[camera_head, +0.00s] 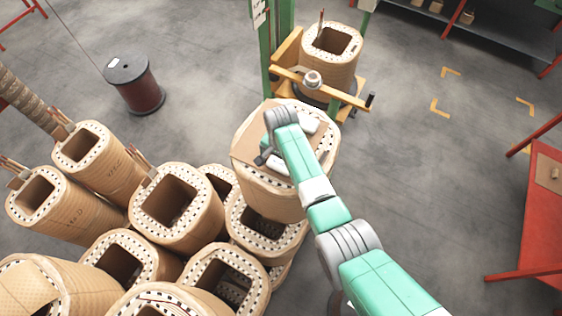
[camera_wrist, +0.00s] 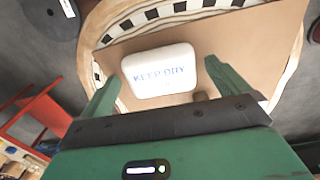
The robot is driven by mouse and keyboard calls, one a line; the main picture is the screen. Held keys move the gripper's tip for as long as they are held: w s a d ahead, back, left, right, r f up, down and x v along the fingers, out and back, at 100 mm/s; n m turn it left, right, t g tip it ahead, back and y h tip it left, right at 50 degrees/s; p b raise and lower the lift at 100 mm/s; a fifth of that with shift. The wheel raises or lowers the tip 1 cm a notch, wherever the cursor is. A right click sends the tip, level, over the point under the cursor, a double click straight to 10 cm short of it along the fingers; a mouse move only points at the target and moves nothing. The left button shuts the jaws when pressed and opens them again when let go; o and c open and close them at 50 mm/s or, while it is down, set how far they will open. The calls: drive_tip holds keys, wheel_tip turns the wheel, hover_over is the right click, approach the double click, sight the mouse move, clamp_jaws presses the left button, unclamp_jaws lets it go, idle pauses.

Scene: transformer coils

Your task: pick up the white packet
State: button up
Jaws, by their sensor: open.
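The white packet (camera_wrist: 160,72), marked "KEEP DRY" in blue, lies on a sheet of brown cardboard (camera_wrist: 245,45) in the wrist view. My gripper (camera_wrist: 161,69) is open, with one green finger on each side of the packet in the picture. Gaps show between the fingers and the packet, and I cannot tell the height left between them. In the head view the cardboard (camera_head: 246,146) covers the top of a large coil (camera_head: 268,195). My arm partly hides it, and I cannot tell which of the white shapes beside the wrist is the packet.
Several coils crowd the lower left, including one coil (camera_head: 178,200) near the cardboard. A yellow clamp stand (camera_head: 325,90) stands behind. A dark reel (camera_head: 133,85) is at upper left.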

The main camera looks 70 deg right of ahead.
sight(280, 164)
drive_tip(key=shift+f, duration=0.1)
drive_tip(key=c, duration=1)
drive_tip(key=shift+r, duration=0.4)
drive_tip(key=r, duration=0.2)
drive_tip(key=shift+a+r, duration=0.35)
drive_tip(key=shift+r, duration=0.05)
drive_tip(key=s+a, duration=0.1)
drive_tip(key=a, duration=0.4)
drive_tip(key=a+r, duration=0.1)
drive_tip(key=a, duration=0.4)
drive_tip(key=s+a+b, duration=0.1)
drive_tip(key=a, duration=0.4)
drive_tip(key=shift+s+r, duration=0.35)
